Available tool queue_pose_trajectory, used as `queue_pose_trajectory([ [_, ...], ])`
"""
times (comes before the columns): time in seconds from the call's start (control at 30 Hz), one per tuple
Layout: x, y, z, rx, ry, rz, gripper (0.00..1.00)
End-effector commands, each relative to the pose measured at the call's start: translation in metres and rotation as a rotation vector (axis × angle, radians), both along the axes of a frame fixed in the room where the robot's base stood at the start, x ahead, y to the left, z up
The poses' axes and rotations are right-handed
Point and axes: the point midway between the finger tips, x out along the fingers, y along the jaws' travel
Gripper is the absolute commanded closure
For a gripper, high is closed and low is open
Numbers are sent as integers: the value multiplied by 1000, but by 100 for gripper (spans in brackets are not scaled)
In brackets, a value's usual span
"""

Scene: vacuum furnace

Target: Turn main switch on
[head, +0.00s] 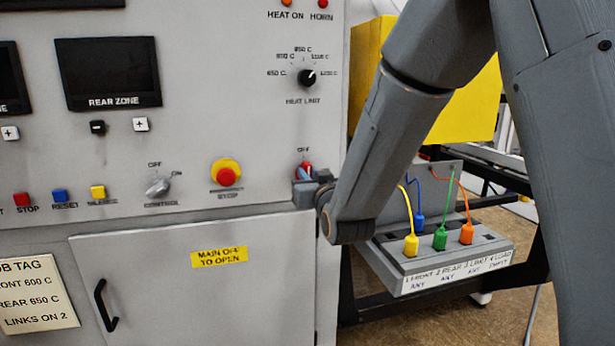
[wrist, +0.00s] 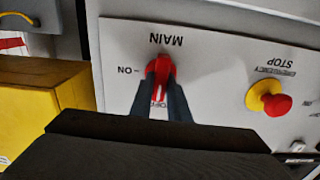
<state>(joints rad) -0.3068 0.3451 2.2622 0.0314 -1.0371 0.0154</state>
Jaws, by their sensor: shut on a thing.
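The main switch is a red rotary knob (wrist: 161,68) on the grey panel, with the upside-down label MAIN above it in the wrist view. ON is printed to its left and OFF below it, partly hidden by my fingers. The knob's white mark points toward OFF. My gripper (wrist: 161,88) has one finger on each side of the knob and is shut on it. In the head view the red knob (head: 305,167) shows just under the OFF label, and my gripper (head: 308,186) covers its lower part.
A red and yellow emergency stop (head: 227,173) sits left of the switch. A cabinet door (head: 190,290) with a black handle is below. Right of the panel are a tray of coloured plugs (head: 405,278) and a yellow box (head: 470,95), partly behind my arm.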

Motion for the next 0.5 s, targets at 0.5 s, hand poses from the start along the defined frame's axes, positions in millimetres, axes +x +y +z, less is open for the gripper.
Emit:
queue_pose_trajectory([
  [0.5,1,-3,-3,357,101,1,100],
])
